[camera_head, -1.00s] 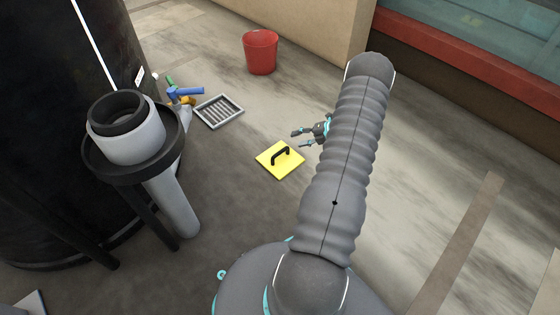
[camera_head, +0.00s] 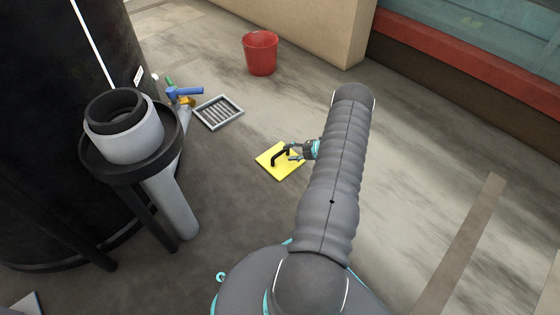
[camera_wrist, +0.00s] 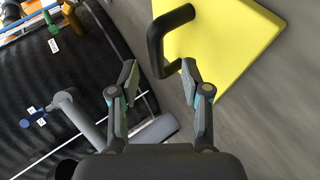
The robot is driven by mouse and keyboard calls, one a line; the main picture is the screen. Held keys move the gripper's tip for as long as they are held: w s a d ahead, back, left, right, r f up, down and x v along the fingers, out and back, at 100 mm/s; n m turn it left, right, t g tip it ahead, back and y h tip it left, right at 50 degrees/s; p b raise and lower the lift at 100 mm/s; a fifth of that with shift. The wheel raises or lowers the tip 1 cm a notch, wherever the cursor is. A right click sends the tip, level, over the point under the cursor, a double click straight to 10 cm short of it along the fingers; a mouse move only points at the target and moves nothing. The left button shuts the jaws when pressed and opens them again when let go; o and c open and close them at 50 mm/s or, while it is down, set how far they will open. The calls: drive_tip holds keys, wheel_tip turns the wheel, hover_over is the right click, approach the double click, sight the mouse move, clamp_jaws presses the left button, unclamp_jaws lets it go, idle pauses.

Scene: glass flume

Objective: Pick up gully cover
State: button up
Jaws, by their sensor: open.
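The gully cover (camera_head: 270,164) is a yellow square plate with a black bar handle (camera_head: 277,156) on top, lying on the floor. In the head view my gripper (camera_head: 292,153) is at the handle's right end, partly over the plate. In the wrist view the cover (camera_wrist: 235,40) fills the upper right, and its handle (camera_wrist: 156,42) stands just beyond the fingertips.
A grey-framed floor grate (camera_head: 218,112) lies behind the cover to the left. A large black tank (camera_head: 60,130) with a white and grey pipe (camera_head: 172,200) stands at the left, with blue-handled valve (camera_head: 186,92). A red bucket (camera_head: 260,52) stands at the back. Floor right of my arm is clear.

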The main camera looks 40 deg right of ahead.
sight(283, 152)
drive_tip(key=x, duration=0.5)
drive_tip(key=shift+w+a+r+b, duration=0.1)
drive_tip(key=shift+a+r+b, duration=0.1)
drive_tip(key=shift+b, duration=0.15)
clamp_jaws()
